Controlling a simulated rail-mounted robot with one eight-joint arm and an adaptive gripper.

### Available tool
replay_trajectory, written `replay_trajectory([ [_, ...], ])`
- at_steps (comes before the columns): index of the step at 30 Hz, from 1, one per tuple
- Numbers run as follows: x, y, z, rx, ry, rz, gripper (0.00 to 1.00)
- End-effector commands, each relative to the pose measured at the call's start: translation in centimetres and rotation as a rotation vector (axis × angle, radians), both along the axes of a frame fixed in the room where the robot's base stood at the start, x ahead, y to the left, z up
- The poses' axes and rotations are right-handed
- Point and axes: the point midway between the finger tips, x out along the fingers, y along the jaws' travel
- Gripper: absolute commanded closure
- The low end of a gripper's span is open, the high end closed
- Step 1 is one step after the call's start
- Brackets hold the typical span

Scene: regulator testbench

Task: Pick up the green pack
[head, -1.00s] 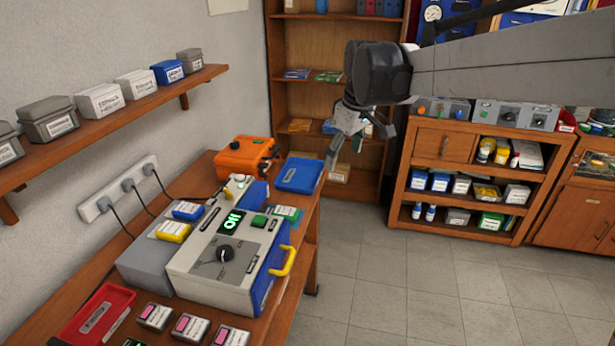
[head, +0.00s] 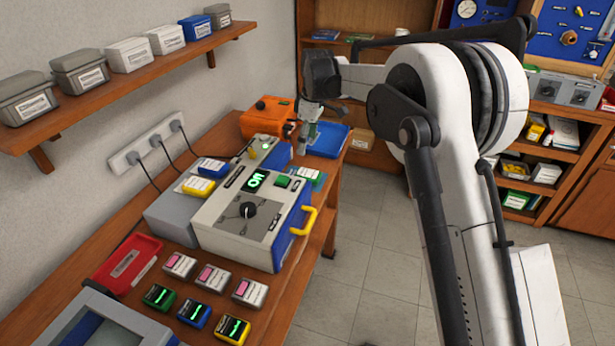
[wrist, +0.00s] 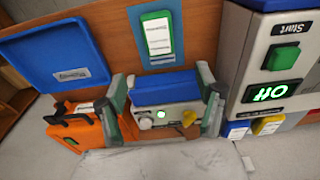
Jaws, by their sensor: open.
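The green pack (wrist: 157,36) has a white label and lies on a small blue mat (wrist: 178,56) at the top middle of the wrist view. In the head view the pack (head: 308,174) shows small, just behind the grey tester. My gripper (wrist: 163,95) is open and empty, with its two fingers wide apart. In the wrist view the pack lies beyond the fingertips, apart from them. In the head view my gripper (head: 304,132) hangs over the far end of the bench, near the blue tray and the orange case.
The grey tester (head: 229,225) with its green Start button (wrist: 281,57) stands beside the pack. A grey and blue unit (wrist: 165,118) shows between my fingers. A blue tray (head: 328,140) and an orange case (head: 267,118) stand at the bench's far end. Floor to the right is clear.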

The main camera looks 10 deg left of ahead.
Motion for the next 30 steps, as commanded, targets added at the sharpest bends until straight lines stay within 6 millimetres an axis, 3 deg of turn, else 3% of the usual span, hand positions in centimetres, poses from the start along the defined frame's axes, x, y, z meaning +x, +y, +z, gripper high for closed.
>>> replay_trajectory([
  [12,0.1,0.8,-6.8,0.000,-0.001,-0.002,0.32],
  [22,0.1,0.9,-8.6,0.000,-0.001,-0.002,0.32],
  [30,0.1,1.1,-12.2,0.000,-0.001,-0.002,0.32],
])
